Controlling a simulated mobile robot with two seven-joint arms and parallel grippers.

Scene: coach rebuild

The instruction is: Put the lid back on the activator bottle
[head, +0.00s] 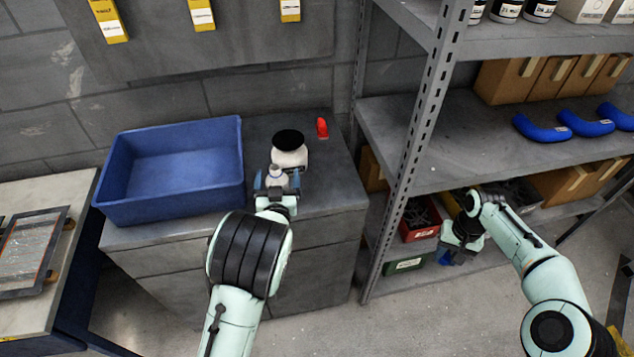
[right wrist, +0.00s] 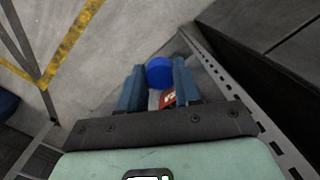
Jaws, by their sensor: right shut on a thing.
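My right gripper (right wrist: 159,84) is shut on a round blue thing (right wrist: 159,72), which looks like a lid. In the head view the right gripper (head: 455,250) hangs low in front of the shelf's bottom level, away from the cabinet. My left gripper (head: 278,182) is at the cabinet's front edge, its fingers on both sides of a small pale bottle (head: 278,177). I cannot tell if they touch it. Just behind stands a white jar (head: 290,158) with a black top. I can read no label, so which is the activator bottle is unclear.
A blue tub (head: 125,190) stands on the left of the grey cabinet (head: 330,190). A small red thing (head: 322,128) is at its back right. The shelf post (head: 412,150) stands between the cabinet and my right arm. A red bin (head: 433,231) is low on the shelf.

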